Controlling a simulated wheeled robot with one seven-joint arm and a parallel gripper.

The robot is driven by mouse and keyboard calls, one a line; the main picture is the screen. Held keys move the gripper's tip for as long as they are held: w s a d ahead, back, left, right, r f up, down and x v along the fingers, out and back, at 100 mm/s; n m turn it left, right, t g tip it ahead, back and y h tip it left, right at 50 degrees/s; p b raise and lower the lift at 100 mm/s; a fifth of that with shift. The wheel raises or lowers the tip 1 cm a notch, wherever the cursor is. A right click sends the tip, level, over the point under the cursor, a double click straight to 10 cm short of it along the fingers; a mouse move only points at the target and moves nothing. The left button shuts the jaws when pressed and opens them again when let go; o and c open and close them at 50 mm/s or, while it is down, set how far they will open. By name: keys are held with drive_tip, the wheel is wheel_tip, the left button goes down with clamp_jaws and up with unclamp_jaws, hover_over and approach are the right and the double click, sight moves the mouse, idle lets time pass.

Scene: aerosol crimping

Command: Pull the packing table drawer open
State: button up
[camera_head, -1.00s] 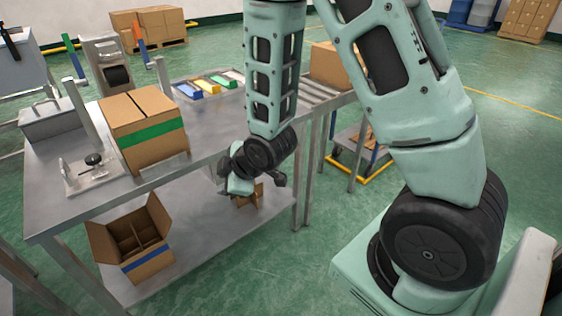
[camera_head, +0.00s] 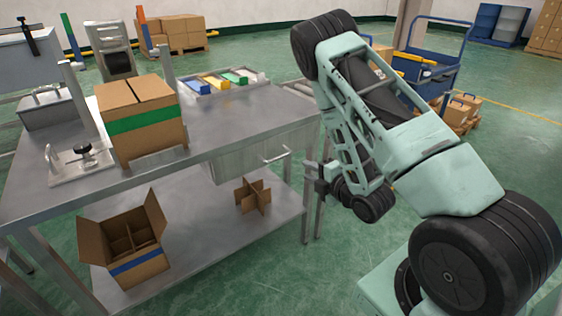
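The packing table (camera_head: 240,118) is grey metal and fills the left and middle of the head view. Its drawer (camera_head: 235,163) hangs under the tabletop at the right end. The drawer front looks flush under the table edge, and a pale bar handle (camera_head: 275,157) stands out from it. My gripper (camera_head: 311,176) is small in view, just right of the handle and apart from it in the picture, by the table's right leg. Its fingers are too small and dark to tell whether they are open or shut. I see nothing held.
On the tabletop stand a green-taped carton (camera_head: 145,125), a tray of coloured items (camera_head: 218,85) and a metal fixture (camera_head: 85,165). The lower shelf holds an open divided box (camera_head: 130,245) and a cardboard divider (camera_head: 252,195). A blue cart (camera_head: 430,75) stands behind my arm. Floor in front is clear.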

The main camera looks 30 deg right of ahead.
sight(280, 157)
drive_tip(key=x, duration=1.5)
drive_tip(key=shift+w, duration=0.15)
clamp_jaws()
